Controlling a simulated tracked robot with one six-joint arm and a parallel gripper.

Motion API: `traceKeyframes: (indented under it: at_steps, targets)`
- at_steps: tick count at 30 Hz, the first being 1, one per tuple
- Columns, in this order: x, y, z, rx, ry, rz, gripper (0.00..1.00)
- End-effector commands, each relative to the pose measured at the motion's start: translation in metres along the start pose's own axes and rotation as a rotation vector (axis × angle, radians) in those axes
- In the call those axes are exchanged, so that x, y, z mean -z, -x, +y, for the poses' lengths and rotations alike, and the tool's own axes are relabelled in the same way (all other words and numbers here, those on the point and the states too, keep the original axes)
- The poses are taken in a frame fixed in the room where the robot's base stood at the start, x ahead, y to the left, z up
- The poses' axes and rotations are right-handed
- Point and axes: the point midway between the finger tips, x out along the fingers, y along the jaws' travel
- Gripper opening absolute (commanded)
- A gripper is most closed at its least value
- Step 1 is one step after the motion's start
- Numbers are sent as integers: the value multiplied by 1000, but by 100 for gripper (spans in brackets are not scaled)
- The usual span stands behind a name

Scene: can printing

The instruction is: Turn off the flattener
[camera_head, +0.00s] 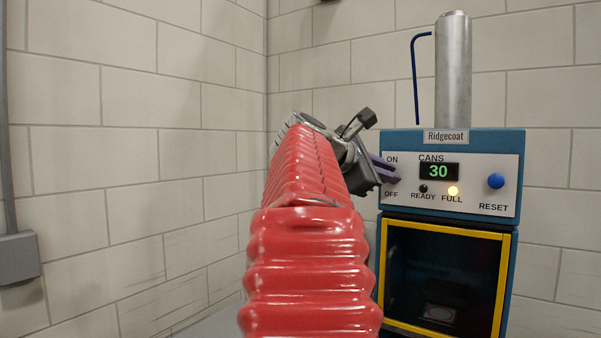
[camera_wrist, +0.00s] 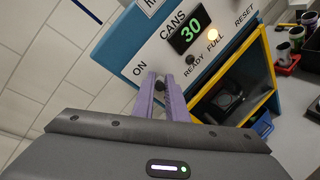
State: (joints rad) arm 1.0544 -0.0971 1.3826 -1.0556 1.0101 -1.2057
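A blue machine (camera_head: 543,190) with a white front panel stands on the right in the head view; its nameplate reads "Ridgecoat". No label reading flattener shows. Its ON/OFF switch area is at the panel's left edge. My gripper (camera_head: 388,171) is at that edge, its purple fingers hiding the switch in the head view. In the wrist view my gripper (camera_wrist: 161,78) has its two fingers a little apart. A small dark knob (camera_wrist: 160,86) shows between them, below ON. I cannot tell whether the fingers touch it.
The display (camera_head: 438,171) reads 30. The FULL lamp (camera_head: 453,191) glows yellow and the READY lamp (camera_head: 423,189) is dark. A blue RESET button (camera_head: 496,180) is on the right. A yellow-framed window (camera_head: 510,260) is below. Several cups (camera_wrist: 283,52) stand at the wrist view's right.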

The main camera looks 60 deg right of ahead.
Motion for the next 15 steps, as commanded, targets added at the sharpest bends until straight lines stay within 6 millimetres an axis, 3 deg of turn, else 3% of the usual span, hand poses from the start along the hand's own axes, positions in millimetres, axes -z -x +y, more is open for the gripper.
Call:
traceKeyframes:
  at_steps: [5, 15]
  targets:
    - [0, 0, 0, 0, 0, 0, 0]
    - [0, 2, -1, 0, 0, -1, 0]
